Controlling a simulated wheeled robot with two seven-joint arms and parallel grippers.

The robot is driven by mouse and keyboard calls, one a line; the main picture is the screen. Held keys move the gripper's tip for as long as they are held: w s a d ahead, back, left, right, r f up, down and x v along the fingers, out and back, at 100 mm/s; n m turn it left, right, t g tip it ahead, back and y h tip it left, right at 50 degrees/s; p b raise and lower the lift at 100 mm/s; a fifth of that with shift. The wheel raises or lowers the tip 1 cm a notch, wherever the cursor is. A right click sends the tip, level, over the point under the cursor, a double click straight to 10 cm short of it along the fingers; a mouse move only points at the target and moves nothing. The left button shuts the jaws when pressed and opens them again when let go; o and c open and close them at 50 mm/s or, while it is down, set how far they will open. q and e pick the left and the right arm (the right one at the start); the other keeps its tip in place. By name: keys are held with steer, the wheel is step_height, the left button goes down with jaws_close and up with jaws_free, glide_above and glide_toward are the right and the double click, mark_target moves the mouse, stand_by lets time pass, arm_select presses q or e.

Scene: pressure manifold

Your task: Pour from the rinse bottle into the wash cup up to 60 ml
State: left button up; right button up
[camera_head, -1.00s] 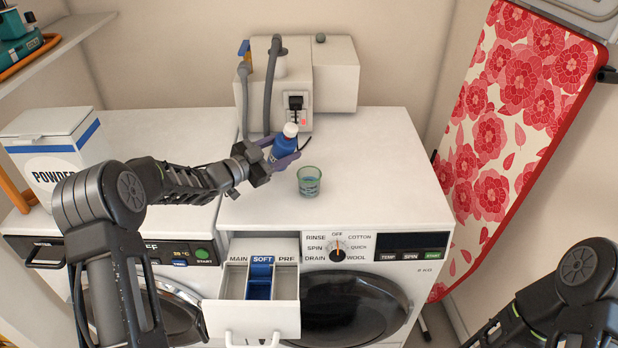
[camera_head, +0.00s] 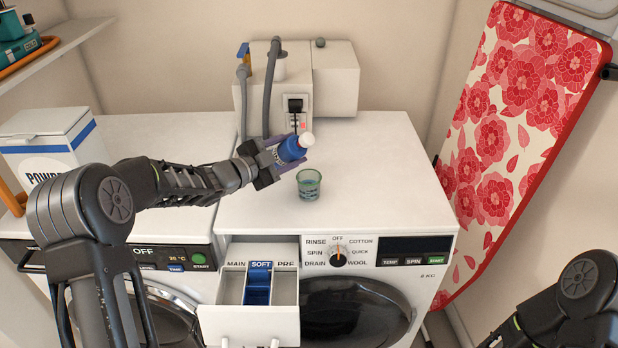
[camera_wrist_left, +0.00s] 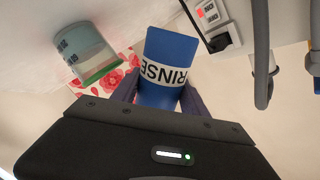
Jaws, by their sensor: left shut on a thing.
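The wash cup (camera_head: 309,185), clear with a greenish rim, stands upright on the right washer's top, below and just right of the bottle. The cup also shows in the left wrist view (camera_wrist_left: 85,52); its marks are too small to read. No stream of liquid is visible. My right gripper is out of view; only part of that arm shows.
A white wall unit (camera_head: 335,78) with grey hoses and a plug stands behind the bottle. An open detergent drawer (camera_head: 250,322) juts out in front. A powder box (camera_head: 50,138) is at the left. The washer top right of the cup is clear.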

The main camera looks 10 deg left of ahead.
arm_select(q)
steer(key=shift+r+m+b, duration=0.35)
steer(key=shift+m+b, duration=0.3)
steer(key=shift+m, duration=0.15)
stand_by(1.9)
steer(key=shift+f+m+y+b, duration=0.4)
steer(key=shift+m+b, duration=0.4)
steer(key=shift+b, duration=0.6)
stand_by(1.1)
steer(key=shift+d+r+m+b, duration=0.15)
steer(key=shift+m+b, duration=0.35)
steer(key=shift+b, duration=0.15)
stand_by(1.1)
steer(key=r+n+p, duration=0.1)
steer(key=p, duration=0.1)
steer(key=n+p, duration=0.1)
steer(key=p, duration=0.2)
steer(key=shift+a+r, duration=0.2)
steer(key=shift+r, duration=0.15)
steer(key=shift+f+n+h, duration=0.4)
steer(key=shift+f+n, duration=0.25)
steer(key=shift+n, duration=0.05)
steer(key=shift+f, duration=0.1)
